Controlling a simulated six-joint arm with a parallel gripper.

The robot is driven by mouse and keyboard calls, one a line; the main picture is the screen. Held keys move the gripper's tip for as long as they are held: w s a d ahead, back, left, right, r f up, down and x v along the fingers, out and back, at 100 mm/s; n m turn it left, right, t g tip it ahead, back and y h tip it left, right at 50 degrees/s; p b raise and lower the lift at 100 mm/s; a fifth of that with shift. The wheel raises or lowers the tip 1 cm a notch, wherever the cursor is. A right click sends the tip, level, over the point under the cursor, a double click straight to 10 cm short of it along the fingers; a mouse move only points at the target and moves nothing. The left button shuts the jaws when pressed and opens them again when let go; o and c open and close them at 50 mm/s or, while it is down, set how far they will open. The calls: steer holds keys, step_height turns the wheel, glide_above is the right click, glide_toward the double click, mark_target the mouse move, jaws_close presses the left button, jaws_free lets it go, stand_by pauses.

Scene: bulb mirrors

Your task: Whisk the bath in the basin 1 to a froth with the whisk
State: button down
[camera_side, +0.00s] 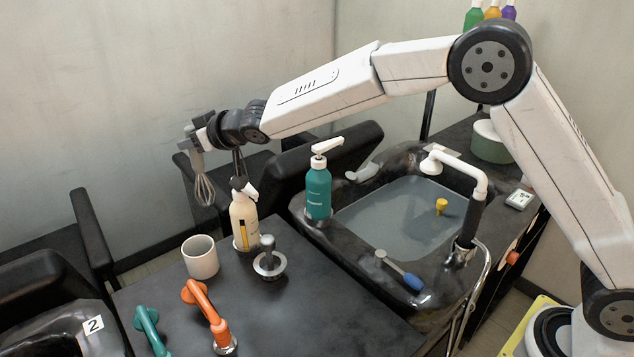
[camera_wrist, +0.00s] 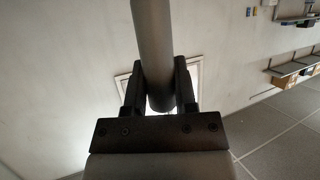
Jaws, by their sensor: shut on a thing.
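The whisk (camera_side: 203,188) hangs with its wire end down at the left of the side view, above the chairs and well away from the water-filled basin. My gripper (camera_side: 195,141) is shut on its grey handle, which also shows between the fingers in the wrist view (camera_wrist: 155,50). The basin (camera_side: 330,236) on the right is dark and marbled, and no number shows on it. The grey-blue bath (camera_side: 395,222) in it looks flat, with no froth visible. A yellow thing (camera_side: 441,206) shows at the bath.
A teal pump bottle (camera_side: 318,190), a white tap (camera_side: 462,170) and a blue-handled tool (camera_side: 404,272) stand or lie around the basin. A cream bottle (camera_side: 244,220), white cup (camera_side: 200,257) and orange handset (camera_side: 205,310) are on the counter. Label "2" (camera_side: 93,325) marks another basin.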

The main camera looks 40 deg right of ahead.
steer(key=d+r, duration=0.3)
steer(key=d, duration=2.3)
steer(key=s+d+f, duration=0.3)
steer(key=s+d, duration=0.5)
steer(key=d, duration=0.1)
steer(key=s+d+f, duration=0.4)
steer(key=s+d, duration=0.4)
steer(key=d, duration=0.1)
steer(key=shift+s+d, duration=0.25)
steer(key=shift+s, duration=0.1)
steer(key=shift+f, duration=0.1)
